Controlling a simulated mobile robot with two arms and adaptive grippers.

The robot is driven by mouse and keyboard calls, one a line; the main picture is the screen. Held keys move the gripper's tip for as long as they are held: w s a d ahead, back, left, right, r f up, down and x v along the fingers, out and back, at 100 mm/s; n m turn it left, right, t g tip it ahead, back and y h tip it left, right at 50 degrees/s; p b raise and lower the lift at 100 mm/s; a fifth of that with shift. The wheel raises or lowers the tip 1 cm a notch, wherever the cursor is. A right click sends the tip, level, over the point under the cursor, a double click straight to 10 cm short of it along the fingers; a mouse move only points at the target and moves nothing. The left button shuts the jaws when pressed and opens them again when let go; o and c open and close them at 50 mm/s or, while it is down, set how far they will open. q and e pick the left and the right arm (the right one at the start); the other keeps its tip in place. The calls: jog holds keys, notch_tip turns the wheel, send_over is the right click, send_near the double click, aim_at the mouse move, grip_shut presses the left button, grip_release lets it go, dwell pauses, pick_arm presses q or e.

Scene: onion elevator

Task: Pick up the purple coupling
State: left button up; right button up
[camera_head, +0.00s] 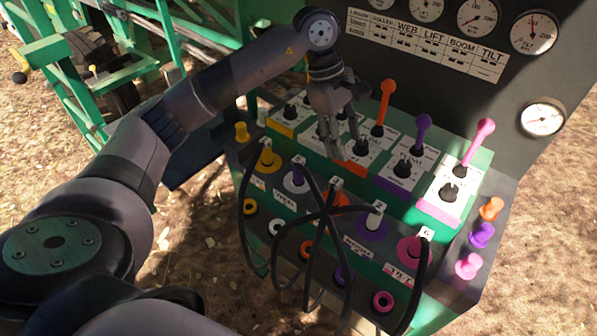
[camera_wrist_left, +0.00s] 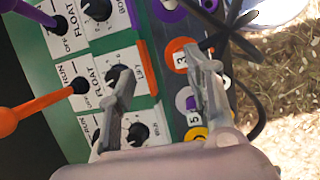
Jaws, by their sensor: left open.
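Several purple parts show in the head view. A purple coupling (camera_head: 372,229) with a hose plugged in sits on the front slope of the green console. A loose-looking purple knob-shaped piece (camera_head: 482,235) sits on the right side ledge, between an orange and a pink one. I cannot tell which the task means. My left gripper (camera_head: 343,147) is open and empty above the console, near the orange-marked panel and left of both. In the wrist view its open fingers (camera_wrist_left: 158,64) point toward the orange coupling (camera_wrist_left: 181,57); a purple coupling (camera_wrist_left: 168,12) lies beyond. The right gripper is out of view.
Tall levers, orange (camera_head: 386,100), purple (camera_head: 423,125) and pink (camera_head: 479,140), rise from the console close to my left gripper. Black hoses (camera_head: 318,215) loop across the front couplings. A gauge panel (camera_head: 430,45) stands behind. Air above the right side ledge is free.

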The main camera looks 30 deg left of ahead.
aim_at(299, 159)
pick_arm(q)
jog(key=a+r+y, duration=0.3)
jog(key=a+y, duration=0.1)
jog(key=a, duration=0.6)
jog(key=shift+g, duration=0.3)
jog(key=f, duration=0.4)
jog(key=f+p, duration=0.1)
jog(key=f, duration=0.3)
jog(key=f+p, duration=0.1)
jog(key=f, duration=0.3)
jog(key=shift+s+a, duration=0.15)
jog(key=shift+s, duration=0.25)
jog(key=shift+n, duration=0.3)
jog(key=f+p, duration=0.1)
jog(key=f, duration=0.1)
jog(key=f+p, duration=0.1)
jog(key=f, duration=0.1)
jog(key=shift+s+a+f, duration=0.15)
jog(key=shift+a+f, duration=0.05)
jog(key=shift+f, duration=0.4)
jog(key=shift+c, duration=0.3)
grip_shut()
